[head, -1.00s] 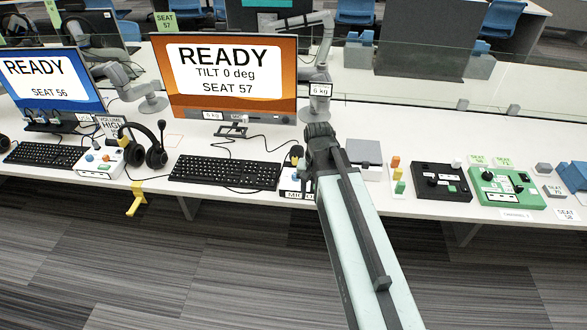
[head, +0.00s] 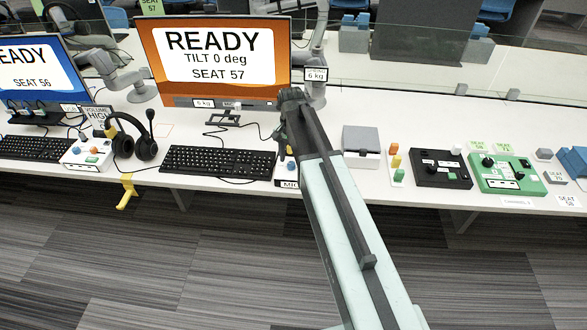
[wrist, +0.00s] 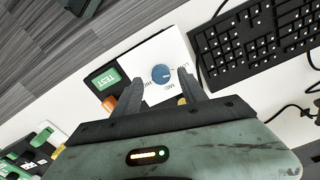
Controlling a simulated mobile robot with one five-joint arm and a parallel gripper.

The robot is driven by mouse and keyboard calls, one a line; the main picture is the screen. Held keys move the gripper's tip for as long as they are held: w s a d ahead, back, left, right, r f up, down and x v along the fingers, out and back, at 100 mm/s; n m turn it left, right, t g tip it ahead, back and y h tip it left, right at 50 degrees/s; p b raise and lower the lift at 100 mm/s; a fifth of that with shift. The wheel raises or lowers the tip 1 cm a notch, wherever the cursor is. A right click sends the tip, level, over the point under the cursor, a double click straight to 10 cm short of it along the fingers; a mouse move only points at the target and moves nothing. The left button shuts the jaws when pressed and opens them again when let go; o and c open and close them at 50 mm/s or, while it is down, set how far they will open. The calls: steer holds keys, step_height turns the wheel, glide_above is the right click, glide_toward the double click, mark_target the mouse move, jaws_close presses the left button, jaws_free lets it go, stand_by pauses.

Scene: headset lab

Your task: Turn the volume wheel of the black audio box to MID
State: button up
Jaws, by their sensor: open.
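In the wrist view a small box with a white top and a black section (wrist: 103,75) lies under my gripper (wrist: 161,82). It bears a round blue wheel (wrist: 161,74) with small labels around it, partly hidden; its pointer setting is too small to read. A green TEST label (wrist: 104,78) and an orange button (wrist: 109,103) are on its left part. My gripper is open, with its fingertips on either side of the wheel in the picture; I cannot tell whether they touch it. In the head view my arm mostly hides this box (head: 287,183), right of the keyboard.
A keyboard (head: 218,161) and black headset (head: 135,145) lie to the left, before the READY monitor (head: 215,95). To the right are a grey box (head: 361,140), coloured blocks (head: 396,163), a black control box (head: 440,170) and a green one (head: 508,176).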

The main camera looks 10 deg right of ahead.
step_height(320, 180, down, 2)
steer(key=shift+f+b, duration=0.15)
steer(key=shift+b, duration=0.4)
steer(key=shift+c, duration=0.2)
